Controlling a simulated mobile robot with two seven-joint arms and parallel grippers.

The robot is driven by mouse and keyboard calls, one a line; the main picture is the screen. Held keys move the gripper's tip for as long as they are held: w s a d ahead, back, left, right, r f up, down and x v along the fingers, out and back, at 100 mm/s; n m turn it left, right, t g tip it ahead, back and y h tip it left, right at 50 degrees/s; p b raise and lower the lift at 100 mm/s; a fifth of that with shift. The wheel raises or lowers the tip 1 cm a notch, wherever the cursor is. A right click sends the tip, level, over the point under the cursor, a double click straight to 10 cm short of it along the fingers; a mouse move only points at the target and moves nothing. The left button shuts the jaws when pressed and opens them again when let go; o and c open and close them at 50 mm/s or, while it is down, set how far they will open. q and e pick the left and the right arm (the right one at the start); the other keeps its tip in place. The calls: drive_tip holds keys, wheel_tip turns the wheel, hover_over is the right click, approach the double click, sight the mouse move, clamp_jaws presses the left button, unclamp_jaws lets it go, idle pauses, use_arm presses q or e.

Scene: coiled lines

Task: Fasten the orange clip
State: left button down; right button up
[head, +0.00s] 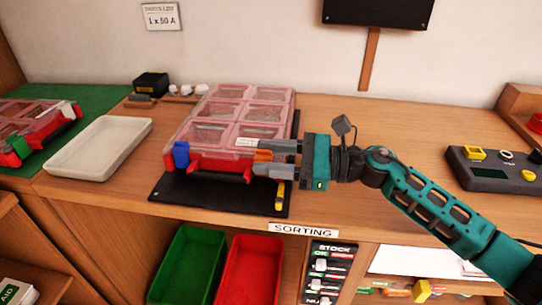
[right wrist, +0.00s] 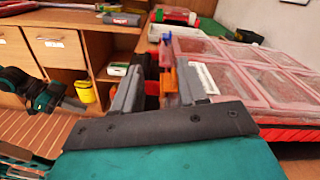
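A case with a clear pinkish lid over several compartments (head: 243,122) and a red base (head: 208,163) lies on a black mat (head: 190,195). The orange clip (head: 262,155) is at the right of its front edge, and a blue clip (head: 181,154) is at the left. My right gripper (head: 258,157) comes in from the right, its fingers open above and below the orange clip in the head view. The right wrist view shows the orange clip (right wrist: 168,80) between the fingers, nearer the right one. Whether the clip is fastened is not clear.
A white tray (head: 100,147) stands left of the case, and another case (head: 28,130) lies on a green mat at far left. A yellow piece (head: 280,197) lies on the black mat's right edge. Green (head: 187,262) and red (head: 249,270) bins sit below. The bench right of my arm holds a grey device (head: 490,170).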

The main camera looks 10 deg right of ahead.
drive_tip(key=shift+o, duration=0.2)
drive_tip(key=b+v, duration=0.2)
drive_tip(key=v, duration=1)
drive_tip(key=shift+d, duration=0.1)
drive_tip(key=shift+s+d, duration=0.15)
drive_tip(key=shift+d, duration=0.25)
use_arm(q)
drive_tip(key=shift+w+d+f, duration=0.25)
drive_tip(key=shift+d+f, duration=0.25)
drive_tip(key=shift+d, duration=0.05)
use_arm(e)
drive_tip(key=shift+s, duration=0.1)
